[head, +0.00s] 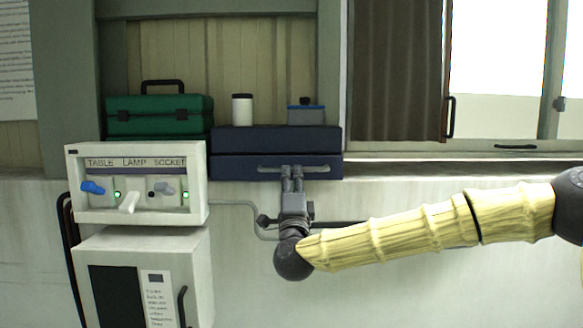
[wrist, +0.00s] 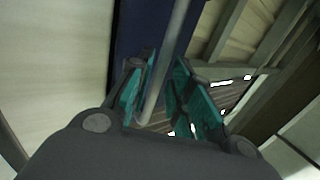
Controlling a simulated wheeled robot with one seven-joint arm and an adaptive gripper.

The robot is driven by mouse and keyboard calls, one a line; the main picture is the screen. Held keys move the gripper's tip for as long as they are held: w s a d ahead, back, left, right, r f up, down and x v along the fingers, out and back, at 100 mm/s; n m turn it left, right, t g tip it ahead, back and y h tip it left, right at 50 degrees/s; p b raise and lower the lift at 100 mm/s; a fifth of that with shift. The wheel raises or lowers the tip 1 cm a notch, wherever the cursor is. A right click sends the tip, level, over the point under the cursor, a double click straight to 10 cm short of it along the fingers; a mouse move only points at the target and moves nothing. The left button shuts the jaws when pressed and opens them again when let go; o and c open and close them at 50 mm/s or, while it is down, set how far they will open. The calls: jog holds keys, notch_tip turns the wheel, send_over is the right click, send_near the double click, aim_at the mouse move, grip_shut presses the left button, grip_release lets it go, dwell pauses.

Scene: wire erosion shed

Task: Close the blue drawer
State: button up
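The blue drawer (head: 230,167) is the lower part of a dark blue cabinet (head: 240,139) on the ledge. It has a grey bar handle (head: 264,169). How far it stands out is hard to tell from the front. My gripper (head: 291,172) is at the middle of the handle and covers part of it. In the wrist view my gripper (wrist: 165,75) has its teal finger pads apart, with the handle bar (wrist: 177,35) running between them, nearer the left pad. The dark blue drawer front (wrist: 127,40) lies just beyond. I see no firm grip on the bar.
A white canister (head: 242,110) and a small blue-grey box (head: 306,114) stand on the cabinet. A green toolbox (head: 160,115) is to its left. A switch panel (head: 137,182) with levers stands at the front left. A window with a curtain (head: 397,70) is at right.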

aim_at(291, 170)
jog(key=shift+x, duration=1.6)
jog(key=shift+c, duration=0.4)
grip_shut()
jog(key=shift+f, duration=0.1)
